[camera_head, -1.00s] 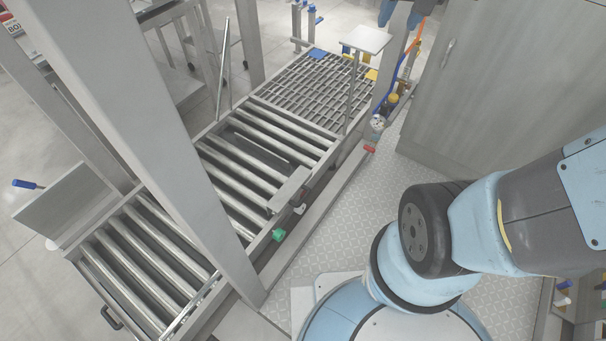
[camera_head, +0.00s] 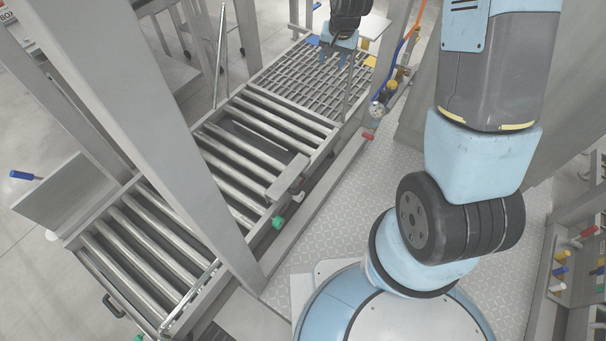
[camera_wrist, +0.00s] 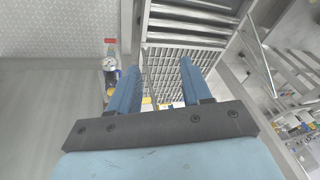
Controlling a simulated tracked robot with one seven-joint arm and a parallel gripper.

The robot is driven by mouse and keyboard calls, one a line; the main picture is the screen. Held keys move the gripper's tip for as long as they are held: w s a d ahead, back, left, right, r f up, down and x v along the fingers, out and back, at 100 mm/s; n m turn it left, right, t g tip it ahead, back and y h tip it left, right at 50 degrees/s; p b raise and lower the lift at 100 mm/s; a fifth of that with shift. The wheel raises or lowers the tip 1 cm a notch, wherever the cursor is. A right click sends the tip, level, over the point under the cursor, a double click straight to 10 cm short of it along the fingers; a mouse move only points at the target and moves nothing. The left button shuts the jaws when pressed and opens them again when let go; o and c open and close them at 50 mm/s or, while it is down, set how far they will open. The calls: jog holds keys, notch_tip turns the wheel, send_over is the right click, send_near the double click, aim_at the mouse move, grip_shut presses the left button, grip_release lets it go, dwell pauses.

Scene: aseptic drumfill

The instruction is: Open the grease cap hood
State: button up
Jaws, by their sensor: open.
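I cannot pick out the grease cap hood for certain in either view. A cluster of small fittings stands beside the far right of the conveyor frame: a round gauge-like part (camera_head: 376,109), a yellow round cap (camera_head: 391,87) and a red handle (camera_head: 368,136). The gauge-like part also shows in the wrist view (camera_wrist: 109,64), left of my fingers. My gripper (camera_head: 334,60) hangs over the far grating, left of this cluster. In the wrist view my gripper (camera_wrist: 159,66) has its two blue fingers apart, with nothing between them.
A roller conveyor (camera_head: 222,192) runs beside me, with a grating (camera_head: 290,75) at its far end. A thick grey post (camera_head: 165,130) stands in front of it. A grey cabinet (camera_wrist: 45,115) fills the left of the wrist view. Patterned floor (camera_head: 320,215) is clear.

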notch_tip(320, 180, down, 13)
jog(key=w+a+m, duration=0.1)
jog(key=w+a, duration=0.1)
jog(key=a, duration=0.1)
jog(key=m+g, duration=0.2)
jog(key=m, duration=0.1)
send_near(302, 186)
jog(key=shift+y, duration=0.3)
jog(key=f, duration=0.6)
jog(key=w+f, duration=0.1)
jog(key=f, duration=0.2)
jog(key=shift+a, duration=0.35)
jog(key=shift+c, duration=0.2)
jog(key=shift+s, duration=0.1)
grip_shut()
